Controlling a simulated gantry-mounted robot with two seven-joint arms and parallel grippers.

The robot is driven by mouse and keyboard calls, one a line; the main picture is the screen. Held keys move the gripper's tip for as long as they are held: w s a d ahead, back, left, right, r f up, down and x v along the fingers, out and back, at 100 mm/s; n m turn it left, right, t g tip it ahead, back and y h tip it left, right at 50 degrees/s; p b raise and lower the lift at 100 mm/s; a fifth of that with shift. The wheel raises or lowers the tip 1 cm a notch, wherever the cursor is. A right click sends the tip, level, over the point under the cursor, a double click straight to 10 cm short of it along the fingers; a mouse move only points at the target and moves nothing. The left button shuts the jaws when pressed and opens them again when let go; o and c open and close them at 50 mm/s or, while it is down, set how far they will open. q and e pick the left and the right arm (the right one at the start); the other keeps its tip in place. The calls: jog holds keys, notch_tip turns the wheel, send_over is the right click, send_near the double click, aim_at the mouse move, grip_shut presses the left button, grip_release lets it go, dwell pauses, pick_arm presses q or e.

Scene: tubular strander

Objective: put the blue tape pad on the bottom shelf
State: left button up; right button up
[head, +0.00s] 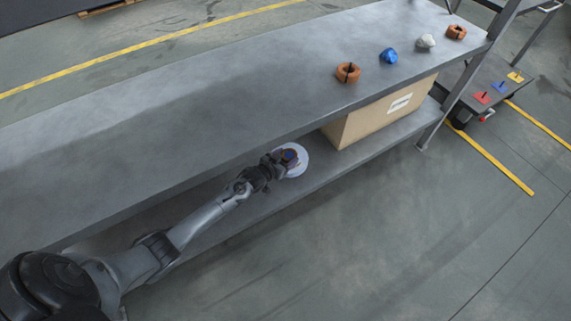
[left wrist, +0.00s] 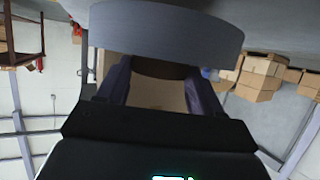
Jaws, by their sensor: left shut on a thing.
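In the left wrist view, a dark grey-blue curved edge of the pad (left wrist: 165,32) spans the top, past the two dark fingers of my left gripper (left wrist: 162,75). My right gripper is not in view.
A cardboard box (head: 375,120) stands on the bottom shelf to the right of my left gripper. The upper shelf (head: 200,110) overhangs the arm. Orange rolls (head: 348,73), a blue lump (head: 388,56) and a white lump (head: 426,41) lie on it. A cart (head: 490,85) stands at the right.

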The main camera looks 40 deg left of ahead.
aim_at(286, 162)
pick_arm(q)
notch_tip(286, 162, down, 3)
jog(key=shift+r+b, duration=0.1)
jog(key=shift+b, duration=0.8)
jog(key=o, duration=1.2)
jog(key=shift+f, duration=0.2)
jog(key=shift+o, duration=0.2)
